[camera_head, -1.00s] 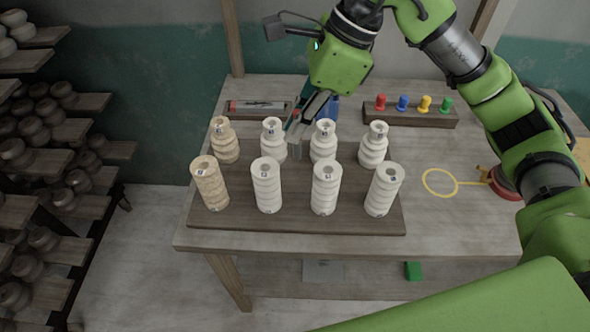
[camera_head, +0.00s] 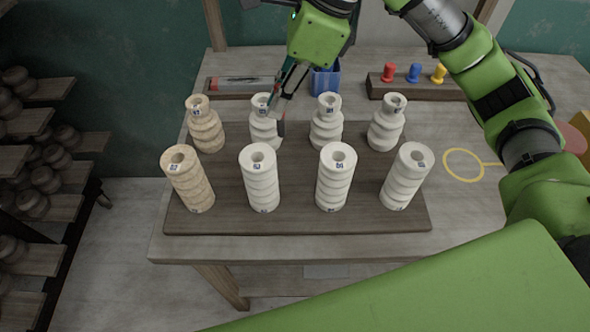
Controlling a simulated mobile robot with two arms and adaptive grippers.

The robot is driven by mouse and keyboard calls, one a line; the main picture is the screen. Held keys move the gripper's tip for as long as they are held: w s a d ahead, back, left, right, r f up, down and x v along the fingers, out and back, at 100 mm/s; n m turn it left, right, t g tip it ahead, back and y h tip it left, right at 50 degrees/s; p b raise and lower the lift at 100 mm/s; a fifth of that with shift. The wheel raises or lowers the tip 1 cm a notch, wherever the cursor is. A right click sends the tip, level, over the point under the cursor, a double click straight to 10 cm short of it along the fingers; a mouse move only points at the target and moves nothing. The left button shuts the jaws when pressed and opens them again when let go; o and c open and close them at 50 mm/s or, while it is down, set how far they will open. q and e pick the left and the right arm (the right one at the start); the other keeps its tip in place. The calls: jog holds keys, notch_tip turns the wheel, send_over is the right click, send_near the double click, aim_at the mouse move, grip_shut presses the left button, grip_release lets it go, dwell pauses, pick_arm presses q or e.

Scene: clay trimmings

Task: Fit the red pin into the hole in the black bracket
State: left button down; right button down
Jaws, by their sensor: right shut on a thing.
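A red pin (camera_head: 389,72) stands upright in a wooden block (camera_head: 412,90) at the back right of the table, beside a blue and a yellow one. I cannot make out a black bracket in this view. My right gripper (camera_head: 276,100) is over the second back-row vase from the left (camera_head: 264,130). My left gripper is not in view.
Two rows of pale clay vessels stand on a dark board (camera_head: 300,220). A blue cup (camera_head: 326,80) and a wooden tray (camera_head: 243,87) stand behind them. A yellow ring (camera_head: 463,150) lies at right. Shelves of pots (camera_head: 35,260) stand at left.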

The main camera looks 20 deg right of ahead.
aim_at(281, 136)
notch_tip(281, 136, down, 9)
jog(key=shift+f+p, duration=0.15)
jog(key=shift+p, duration=0.6)
jog(key=shift+f, duration=0.45)
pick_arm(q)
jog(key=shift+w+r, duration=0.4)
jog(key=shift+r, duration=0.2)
pick_arm(e)
jog(key=shift+f+b, duration=0.25)
jog(key=shift+b, duration=0.05)
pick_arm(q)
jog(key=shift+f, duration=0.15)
pick_arm(e)
jog(key=c, duration=2.1)
grip_release()
jog(key=shift+r, duration=0.1)
